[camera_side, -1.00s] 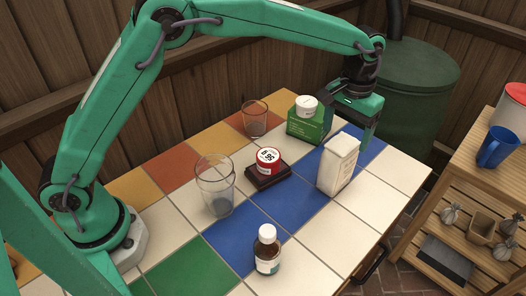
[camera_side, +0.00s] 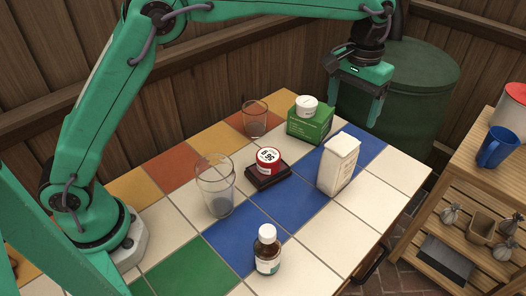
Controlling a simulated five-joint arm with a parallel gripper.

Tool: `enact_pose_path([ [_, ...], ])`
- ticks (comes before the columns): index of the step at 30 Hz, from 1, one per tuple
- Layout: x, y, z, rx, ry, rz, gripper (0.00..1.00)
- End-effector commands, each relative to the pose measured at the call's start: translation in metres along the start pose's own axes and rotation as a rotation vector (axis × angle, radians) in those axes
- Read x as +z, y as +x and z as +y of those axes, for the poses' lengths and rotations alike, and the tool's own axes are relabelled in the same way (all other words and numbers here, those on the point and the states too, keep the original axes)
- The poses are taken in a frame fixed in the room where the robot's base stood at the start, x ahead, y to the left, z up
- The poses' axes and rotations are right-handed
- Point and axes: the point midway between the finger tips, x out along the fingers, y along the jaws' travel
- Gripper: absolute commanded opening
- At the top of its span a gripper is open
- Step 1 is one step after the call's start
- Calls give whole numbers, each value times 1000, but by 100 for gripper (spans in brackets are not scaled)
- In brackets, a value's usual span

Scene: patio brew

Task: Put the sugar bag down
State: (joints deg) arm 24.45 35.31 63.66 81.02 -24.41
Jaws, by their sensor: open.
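The sugar bag, a white upright packet (camera_side: 338,166), stands on the tiled table at the right, partly on a white tile and beside blue tiles. My gripper (camera_side: 352,112) is above and behind the bag, apart from it. Its jaws are open and empty, with the fingers pointing down.
A red timer (camera_side: 268,158) on a dark base, two clear glasses (camera_side: 215,187) and a brown bottle (camera_side: 267,254) stand on the table (camera_side: 310,238). The front right tiles are bare.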

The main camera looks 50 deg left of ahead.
Motion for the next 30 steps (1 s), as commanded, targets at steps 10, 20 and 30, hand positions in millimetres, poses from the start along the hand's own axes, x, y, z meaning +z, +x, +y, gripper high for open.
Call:
enact_pose_path([
  [10,3,-6,-7,4,-1,9,79],
  [20,30,-44,-54,29,-4,77,79],
  [30,86,-76,-118,49,-4,180,79],
])
